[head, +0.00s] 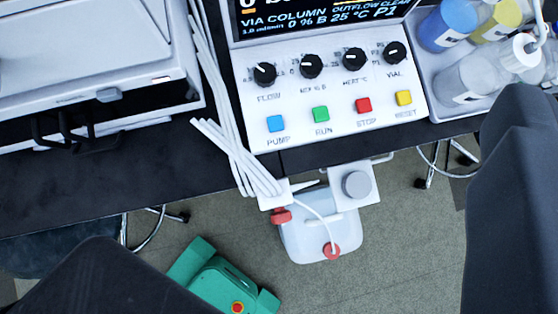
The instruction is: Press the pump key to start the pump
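The blue pump key (275,123) is the leftmost in a row of coloured keys on the white control panel (335,91), with "PUMP" printed below it. To its right are the green RUN key (320,114), the red STOP key (363,105) and the yellow RESET key (404,97). The display (315,14) above reads "VIA COLUMN", "OUTFLOW CLEAR", "0 % B 25 °C P1"; its top is cut off. My gripper (305,165) shows as two dark fingers far apart, at lower left and right. It is open and empty, and no finger covers the pump key.
Several black knobs (311,66) stand above the keys. White tubes (238,150) run left of the panel and over the bench edge. A tray with bottles (447,25) is at right, a white instrument (90,60) at left. A pale container (305,235) stands below the bench edge.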

